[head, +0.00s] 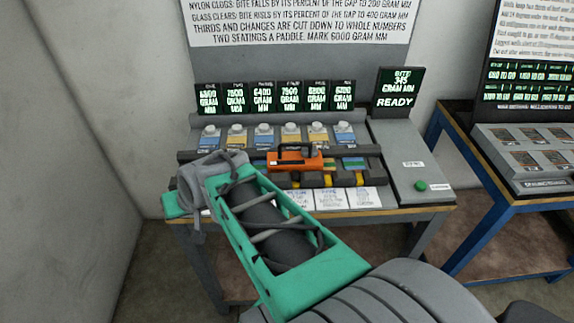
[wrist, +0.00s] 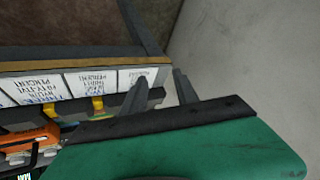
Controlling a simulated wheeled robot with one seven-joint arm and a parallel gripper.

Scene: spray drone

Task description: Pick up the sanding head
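An orange block-like tool with a dark top (head: 294,160), likely the sanding head, lies across the dark rails on the bench, right of my gripper. Part of the orange tool also shows at the left edge of the wrist view (wrist: 30,141). My gripper (wrist: 161,76) is open, its two dark fingers apart with nothing between them. It is over the bench's left end, away from the orange tool. In the head view my green and grey arm hides the left part of the bench, and the fingers are hard to make out.
The bench (head: 420,209) has white printed cards (head: 331,199) along its front. Behind the rails are several knobs on blue and yellow blocks (head: 264,135) below green-text displays (head: 289,97). A READY screen (head: 398,93) and green button (head: 421,186) are right. A blue-framed table (head: 470,235) stands farther right.

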